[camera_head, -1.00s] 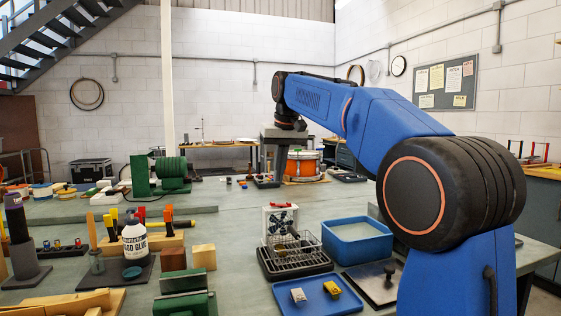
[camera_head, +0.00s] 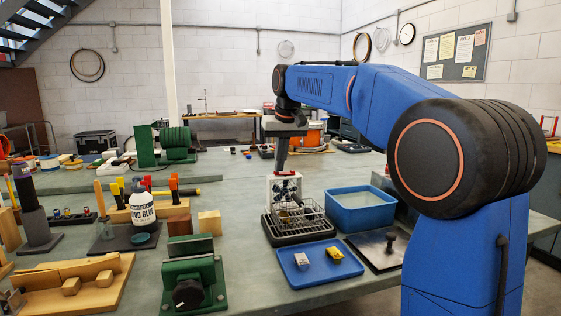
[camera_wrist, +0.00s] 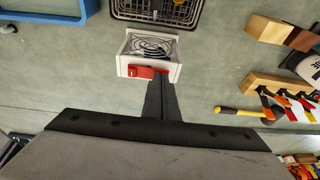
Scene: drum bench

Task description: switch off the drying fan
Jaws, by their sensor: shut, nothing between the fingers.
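The drying fan is a small white box with a dark round grille (camera_head: 285,189), standing upright behind the wire rack in the head view. In the wrist view its white housing (camera_wrist: 175,70) and grille are near the top middle. A red switch (camera_wrist: 142,72) lies along the fan's top edge; a bit of red also shows in the head view (camera_head: 293,172). My gripper (camera_head: 282,172) points down with its tips at the fan's top. In the wrist view the shut fingers (camera_wrist: 160,73) are at the right end of the switch. I cannot tell whether they touch it.
A wire rack on a black tray (camera_head: 300,235) stands in front of the fan. A blue water tub (camera_head: 360,225) is to its right and a blue tray (camera_head: 290,278) in front. A yellow-handled tool (camera_wrist: 240,111) lies near the fan. Bare bench lies left of the fan.

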